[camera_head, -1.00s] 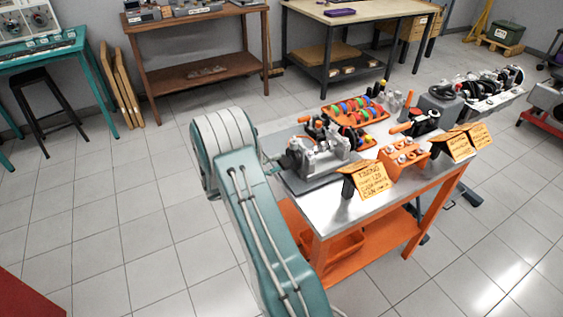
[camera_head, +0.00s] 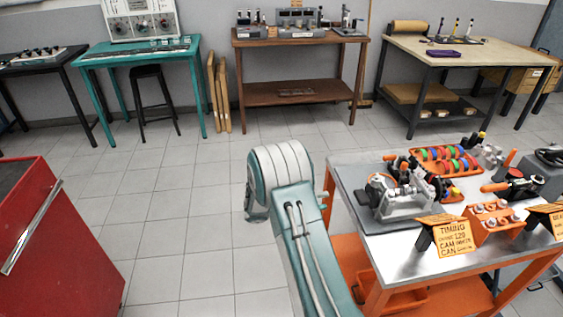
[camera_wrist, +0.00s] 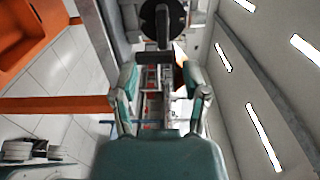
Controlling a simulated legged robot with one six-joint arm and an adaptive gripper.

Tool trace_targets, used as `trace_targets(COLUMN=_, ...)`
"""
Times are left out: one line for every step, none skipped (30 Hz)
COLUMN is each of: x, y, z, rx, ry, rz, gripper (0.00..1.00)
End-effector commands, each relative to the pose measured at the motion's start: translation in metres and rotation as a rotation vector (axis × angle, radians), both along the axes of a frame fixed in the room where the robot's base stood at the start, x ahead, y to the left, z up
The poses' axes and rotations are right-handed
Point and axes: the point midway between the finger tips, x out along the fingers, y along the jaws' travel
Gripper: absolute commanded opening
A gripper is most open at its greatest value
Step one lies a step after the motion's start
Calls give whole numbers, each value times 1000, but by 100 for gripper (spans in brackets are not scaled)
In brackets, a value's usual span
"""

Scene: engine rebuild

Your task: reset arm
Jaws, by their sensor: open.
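In the wrist view my gripper (camera_wrist: 161,78) is open, its two teal and grey fingers spread with a gap between them. A dark round part (camera_wrist: 162,18) on a grey post shows beyond the fingertips; I cannot tell what it is or how far off it stands. In the head view my teal arm rises in the lower middle, left of the orange workbench (camera_head: 389,282). My gripper is hidden from the head view.
The workbench holds a grey engine part (camera_head: 400,190), an orange tray of coloured rings (camera_head: 445,160) and a timing sign (camera_head: 453,236). A red cabinet (camera_head: 60,250) stands at left. Teal (camera_head: 140,55), brown (camera_head: 300,87) and beige tables (camera_head: 460,52) line the back. Tiled floor between is clear.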

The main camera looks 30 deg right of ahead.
Motion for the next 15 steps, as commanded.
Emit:
trace_targets(x=0, y=0, z=0, rx=0, ry=0, rz=0, gripper=59)
trace_targets(x=0, y=0, z=0, rx=0, ry=0, rz=0, gripper=59)
trace_targets(x=0, y=0, z=0, rx=0, ry=-1, rz=0, gripper=59)
trace_targets(x=0, y=0, z=1, rx=0, ry=-5, rz=-1, gripper=59)
trace_targets(x=-1, y=0, z=3, rx=3, ry=-14, rz=-4, gripper=59)
trace_targets(x=-2, y=1, z=6, rx=6, ry=-38, rz=-9, gripper=59)
trace_targets(x=-4, y=2, z=10, rx=11, ry=-63, rz=-15, gripper=59)
trace_targets(x=-6, y=4, z=15, rx=16, ry=-96, rz=-22, gripper=59)
trace_targets(x=-9, y=6, z=22, rx=25, ry=-149, rz=-36, gripper=59)
trace_targets(x=-12, y=8, z=28, rx=33, ry=-196, rz=-49, gripper=59)
trace_targets(x=-15, y=11, z=35, rx=41, ry=-246, rz=-62, gripper=59)
trace_targets(x=-20, y=14, z=43, rx=52, ry=-315, rz=-83, gripper=59)
trace_targets(x=-24, y=17, z=48, rx=60, ry=-366, rz=-99, gripper=59)
trace_targets(x=-27, y=19, z=53, rx=68, ry=-416, rz=-116, gripper=59)
trace_targets(x=-32, y=23, z=60, rx=78, ry=-482, rz=-139, gripper=59)
